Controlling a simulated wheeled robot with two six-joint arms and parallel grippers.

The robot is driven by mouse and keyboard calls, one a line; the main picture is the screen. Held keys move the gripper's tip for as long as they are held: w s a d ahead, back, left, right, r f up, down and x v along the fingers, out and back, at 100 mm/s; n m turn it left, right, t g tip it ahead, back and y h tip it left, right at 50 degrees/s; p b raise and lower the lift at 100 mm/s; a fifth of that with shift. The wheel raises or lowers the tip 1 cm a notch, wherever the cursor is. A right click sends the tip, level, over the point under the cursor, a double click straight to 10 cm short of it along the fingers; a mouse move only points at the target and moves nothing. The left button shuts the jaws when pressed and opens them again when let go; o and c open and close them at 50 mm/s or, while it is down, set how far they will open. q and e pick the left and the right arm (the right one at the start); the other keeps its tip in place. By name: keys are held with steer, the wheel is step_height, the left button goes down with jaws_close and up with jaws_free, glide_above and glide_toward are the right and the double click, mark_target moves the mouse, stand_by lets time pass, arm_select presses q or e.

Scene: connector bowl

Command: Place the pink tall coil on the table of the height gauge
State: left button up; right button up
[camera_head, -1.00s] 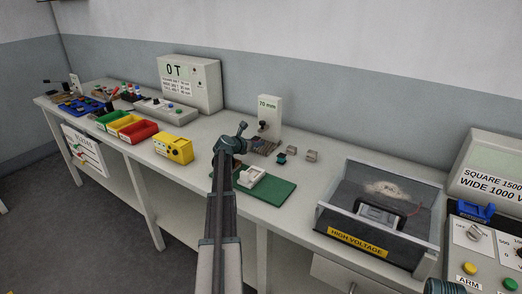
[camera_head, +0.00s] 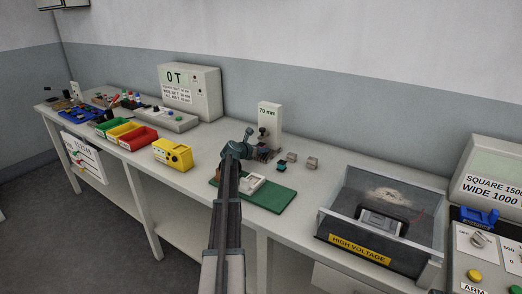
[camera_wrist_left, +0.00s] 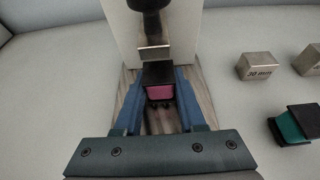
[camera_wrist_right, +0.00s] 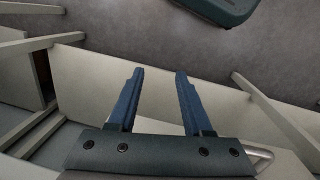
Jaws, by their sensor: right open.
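The pink tall coil (camera_wrist_left: 160,92), with a dark flange, is between the blue fingers of my left gripper (camera_wrist_left: 160,95). The fingers appear closed against its sides. In the head view my left gripper (camera_head: 245,146) is at the front of the height gauge (camera_head: 270,120), which is marked 70 mm. In the left wrist view the coil is in front of the gauge's dark probe, over the patterned gauge table (camera_wrist_left: 203,98). I cannot tell whether the coil touches that table. My right gripper (camera_wrist_right: 160,85) is open and empty, away from the gauge, above the floor and bench parts.
A metal block marked 30 mm (camera_wrist_left: 257,66) and a teal coil (camera_wrist_left: 292,128) lie right of the gauge. A green mat (camera_head: 274,200) is in front, with a yellow box (camera_head: 172,154) left of it. A high-voltage tray (camera_head: 380,225) stands further right.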

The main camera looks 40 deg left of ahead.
arm_select(q)
steer(key=o, duration=0.4)
steer(key=shift+o, duration=0.2)
steer(key=shift+r, duration=0.15)
steer(key=p+v, duration=0.5)
steer(key=v, duration=0.7)
steer(key=shift+r, duration=0.1)
